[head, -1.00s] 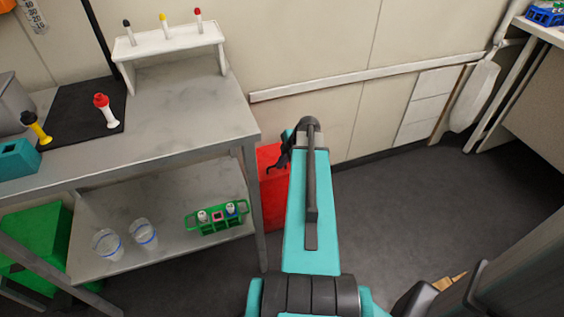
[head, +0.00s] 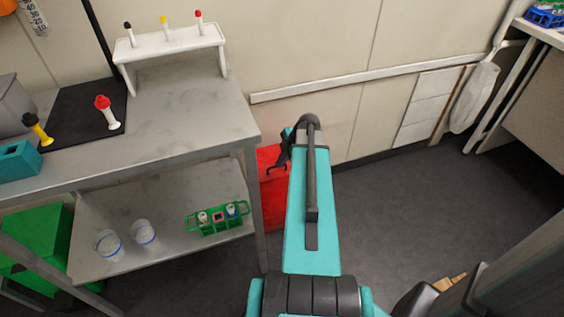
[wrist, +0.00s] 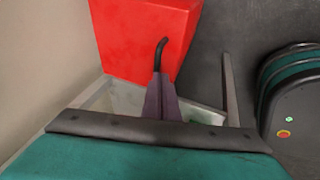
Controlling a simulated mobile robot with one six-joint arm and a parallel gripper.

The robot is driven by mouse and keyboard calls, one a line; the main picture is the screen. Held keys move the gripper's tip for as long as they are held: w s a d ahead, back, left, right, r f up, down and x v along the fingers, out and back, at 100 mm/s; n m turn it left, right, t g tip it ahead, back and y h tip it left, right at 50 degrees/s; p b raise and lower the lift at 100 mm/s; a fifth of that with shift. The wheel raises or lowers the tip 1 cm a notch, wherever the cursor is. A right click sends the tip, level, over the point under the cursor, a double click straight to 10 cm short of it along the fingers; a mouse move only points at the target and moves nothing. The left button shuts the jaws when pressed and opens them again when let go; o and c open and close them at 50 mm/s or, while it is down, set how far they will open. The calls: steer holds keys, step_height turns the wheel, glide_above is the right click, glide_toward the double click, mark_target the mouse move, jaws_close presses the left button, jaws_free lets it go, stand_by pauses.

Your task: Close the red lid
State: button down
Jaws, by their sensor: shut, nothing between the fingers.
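A red box (head: 273,200) stands on the floor beside the workbench, partly hidden behind my arm in the head view. In the wrist view the red box (wrist: 145,40) fills the top middle. I cannot make out its lid as a separate part or tell how the lid stands. My gripper (head: 277,166) is just in front of the red box in the head view, with a dark hooked tip. In the wrist view my gripper (wrist: 159,72) has its fingers together and empty, pointing toward the box. I cannot tell whether it touches the box.
The metal workbench (head: 190,118) stands left, with a white rack (head: 170,42) on top. A green tube rack (head: 217,228) and two clear beakers are on its lower shelf. A green box (head: 35,245) is below left.

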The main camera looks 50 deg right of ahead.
steer(key=shift+r, duration=0.1)
steer(key=shift+s+a+r, duration=0.2)
steer(key=shift+r, duration=0.2)
steer(key=s+a+p+v, duration=0.1)
steer(key=v, duration=1.1)
steer(key=shift+s+r, duration=0.15)
steer(key=shift+r, duration=0.05)
stand_by(0.3)
